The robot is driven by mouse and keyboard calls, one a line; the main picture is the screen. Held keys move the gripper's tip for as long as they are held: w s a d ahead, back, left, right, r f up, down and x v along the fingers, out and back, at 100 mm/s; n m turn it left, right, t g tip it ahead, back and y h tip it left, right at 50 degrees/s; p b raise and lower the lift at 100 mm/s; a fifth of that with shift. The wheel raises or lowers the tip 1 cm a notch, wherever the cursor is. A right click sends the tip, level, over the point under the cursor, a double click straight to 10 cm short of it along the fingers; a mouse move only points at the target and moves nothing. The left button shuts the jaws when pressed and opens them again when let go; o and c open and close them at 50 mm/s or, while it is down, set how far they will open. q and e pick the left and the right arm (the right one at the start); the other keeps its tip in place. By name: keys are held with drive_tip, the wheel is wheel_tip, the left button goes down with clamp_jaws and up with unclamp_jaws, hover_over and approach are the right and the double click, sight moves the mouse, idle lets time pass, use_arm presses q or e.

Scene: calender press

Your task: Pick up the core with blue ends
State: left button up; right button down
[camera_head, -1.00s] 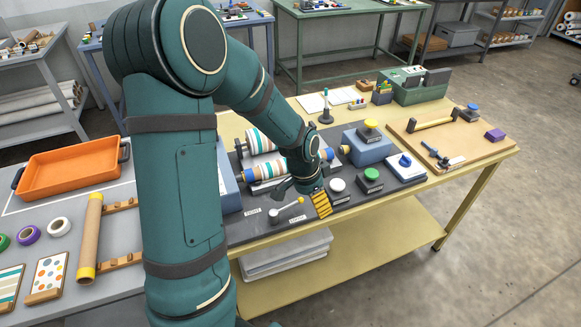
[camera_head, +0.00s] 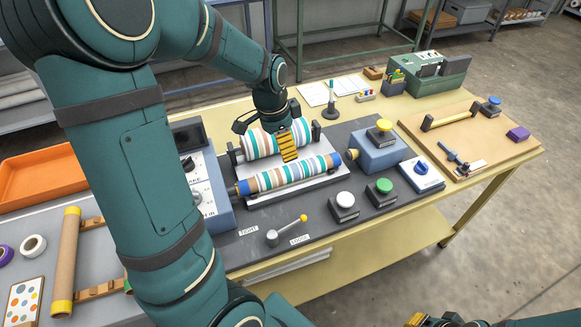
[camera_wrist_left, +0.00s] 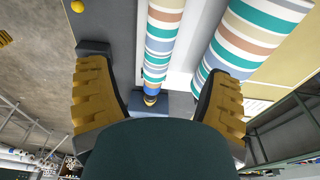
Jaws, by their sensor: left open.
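The core with blue ends (camera_head: 290,175), wrapped in bright stripes, lies across the front of the press on the yellow table. One blue end (camera_head: 243,187) shows at its left and another at its right. In the left wrist view the core (camera_wrist_left: 160,45) runs down between my open fingers, with a blue end low in the picture. My left gripper (camera_head: 287,146) is open above the rolls, apparently without holding anything. Its finger hides part of the larger striped roll (camera_head: 258,144) behind the core. My right gripper (camera_head: 420,320) only partly shows at the bottom edge.
A brown core with yellow ends (camera_head: 67,255) lies at the left. A blue motor box with a yellow knob (camera_head: 377,153) stands right of the rolls. White and green knobs (camera_head: 383,187) and a yellow-tipped lever (camera_head: 288,229) are in front. An orange tray (camera_head: 45,182) is at left.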

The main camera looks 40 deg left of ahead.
sight(290, 168)
use_arm(q)
drive_tip(key=f, duration=0.2)
drive_tip(key=f+b, duration=0.1)
drive_tip(key=f, duration=0.1)
drive_tip(key=w+f, duration=0.1)
drive_tip(key=f, duration=0.2)
drive_tip(key=shift+d+f+b, duration=0.1)
drive_tip(key=shift+d+b, duration=0.2)
drive_tip(key=shift+d, duration=0.05)
drive_tip(key=shift+w+d+f+b, duration=0.1)
drive_tip(key=shift+w+f+b, duration=0.15)
drive_tip(key=shift+f, duration=0.7)
drive_tip(key=shift+w+a+f+b, duration=0.1)
drive_tip(key=shift+w+f+b, duration=0.15)
drive_tip(key=shift+f, duration=0.7)
drive_tip(key=shift+w+d+f+b, duration=0.1)
drive_tip(key=shift+w+f+b, duration=0.15)
drive_tip(key=shift+f, duration=0.7)
drive_tip(key=c, duration=1.3)
